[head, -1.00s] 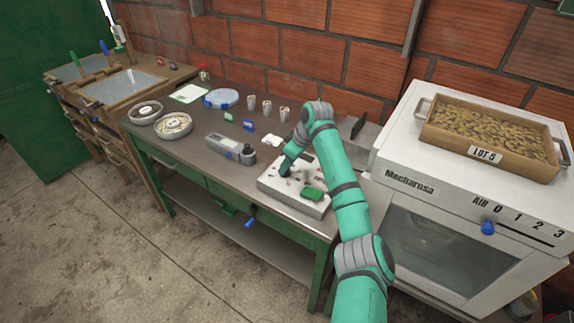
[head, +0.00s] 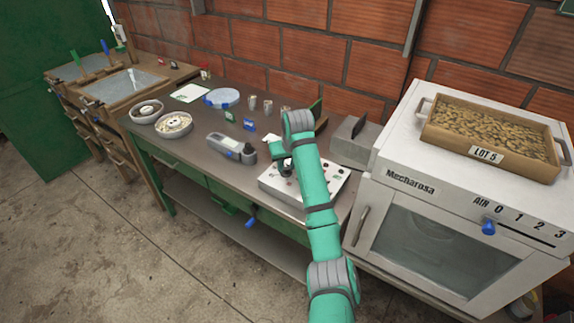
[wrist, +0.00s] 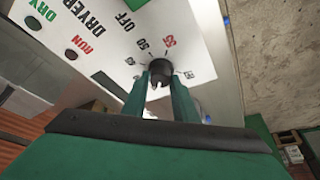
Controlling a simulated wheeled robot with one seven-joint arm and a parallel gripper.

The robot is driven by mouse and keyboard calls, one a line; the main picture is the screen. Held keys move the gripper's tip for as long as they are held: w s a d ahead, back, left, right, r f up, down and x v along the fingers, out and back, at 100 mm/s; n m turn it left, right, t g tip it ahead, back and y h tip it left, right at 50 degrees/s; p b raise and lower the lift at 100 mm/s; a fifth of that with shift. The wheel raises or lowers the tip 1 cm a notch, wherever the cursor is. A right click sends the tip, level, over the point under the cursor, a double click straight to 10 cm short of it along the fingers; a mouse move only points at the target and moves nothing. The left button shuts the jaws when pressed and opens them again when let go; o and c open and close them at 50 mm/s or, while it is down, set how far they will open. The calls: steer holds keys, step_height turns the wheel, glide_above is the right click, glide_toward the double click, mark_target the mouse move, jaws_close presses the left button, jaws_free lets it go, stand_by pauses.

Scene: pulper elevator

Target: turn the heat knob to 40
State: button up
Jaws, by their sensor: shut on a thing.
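The dryer panel (head: 283,193) is a pale sloped box on the bench, partly hidden behind my arm in the head view. In the wrist view its white face (wrist: 110,25) carries the words DRYER, RUN, DRY and OFF. The black heat knob (wrist: 160,68) sits beside dial marks and numbers, one of them red. The view is slanted, so I cannot tell exactly which mark the knob points at. My gripper (wrist: 168,84) has its two green fingers on either side of the knob, shut on it. In the head view my gripper (head: 284,163) is small at the panel's upper left.
A grey handheld meter (head: 230,146) lies left of the panel. Metal cups (head: 260,105) and round trays (head: 174,125) stand farther back and left. The white Mecharosa oven (head: 400,215) stands to the right, with a LOT 5 tray (head: 490,135) on top.

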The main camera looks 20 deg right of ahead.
steer(key=m, duration=0.2)
steer(key=m+h, duration=0.2)
steer(key=m, duration=0.1)
steer(key=shift+a+m+g, duration=0.3)
steer(key=shift+a+g, duration=0.05)
steer(key=shift+g, duration=0.05)
steer(key=shift+w+m+g+h, duration=0.1)
steer(key=shift+m+g+h, duration=0.2)
steer(key=shift+m, duration=0.8)
steer(key=shift+m+g+h, duration=0.2)
steer(key=shift+m+h, duration=0.2)
steer(key=shift+m, duration=0.7)
steer(key=o, duration=1)
